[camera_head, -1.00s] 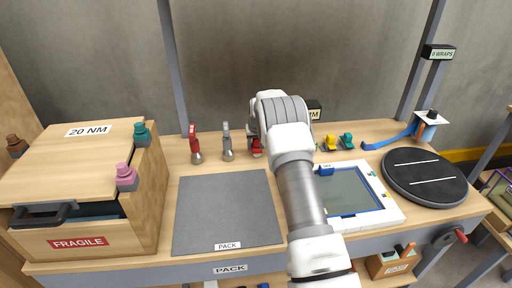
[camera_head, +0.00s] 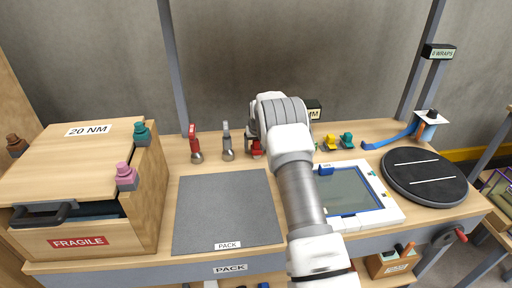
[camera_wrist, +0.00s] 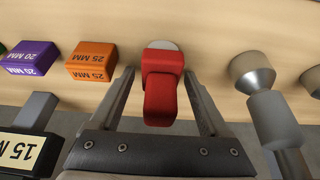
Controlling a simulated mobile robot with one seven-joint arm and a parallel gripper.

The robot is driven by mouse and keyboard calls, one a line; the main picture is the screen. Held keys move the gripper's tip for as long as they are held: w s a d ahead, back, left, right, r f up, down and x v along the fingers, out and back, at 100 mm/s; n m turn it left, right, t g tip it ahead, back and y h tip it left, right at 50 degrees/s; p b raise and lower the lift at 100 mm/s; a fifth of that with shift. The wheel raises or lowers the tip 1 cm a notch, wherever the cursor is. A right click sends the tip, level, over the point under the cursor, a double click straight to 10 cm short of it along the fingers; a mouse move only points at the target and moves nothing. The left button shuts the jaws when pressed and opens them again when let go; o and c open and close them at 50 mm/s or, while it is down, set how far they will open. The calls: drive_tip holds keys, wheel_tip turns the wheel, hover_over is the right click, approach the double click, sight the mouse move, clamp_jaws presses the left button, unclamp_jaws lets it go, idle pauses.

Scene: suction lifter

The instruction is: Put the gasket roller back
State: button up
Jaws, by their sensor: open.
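A red tool with a pale round end (camera_wrist: 160,90) stands on the bench top between the fingers of my gripper (camera_wrist: 159,76) in the wrist view. The fingers are open, one on each side, with a visible gap. I take this tool to be the gasket roller, but its shape does not settle that. In the head view only a red part of it (camera_head: 257,149) shows beside my arm. My gripper is mostly hidden there behind my arm.
A grey round-footed tool (camera_head: 228,142) and a red-handled one (camera_head: 194,144) stand to the left. Orange (camera_wrist: 92,62) and purple (camera_wrist: 32,58) marked blocks lie nearby. The grey PACK mat (camera_head: 227,210) is bare. A framed panel (camera_head: 381,214) and black turntable (camera_head: 425,176) are right.

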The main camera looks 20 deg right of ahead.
drive_tip(key=s+a+f+v, duration=0.1)
drive_tip(key=a+v, duration=0.1)
drive_tip(key=v, duration=1.1)
drive_tip(key=s+a+v, duration=0.2)
drive_tip(key=v, duration=1.1)
drive_tip(key=s+a+r+n, duration=0.1)
drive_tip(key=s+a+r, duration=0.3)
drive_tip(key=s+r, duration=0.5)
drive_tip(key=s+a+f, duration=0.1)
drive_tip(key=s+a, duration=0.1)
drive_tip(key=s, duration=1.1)
drive_tip(key=s+a+f+n+t, duration=0.1)
drive_tip(key=s+a+f, duration=0.1)
drive_tip(key=s, duration=1.2)
drive_tip(key=shift+a+y, duration=0.4)
drive_tip(key=shift+a, duration=0.3)
drive_tip(key=shift+s, duration=0.15)
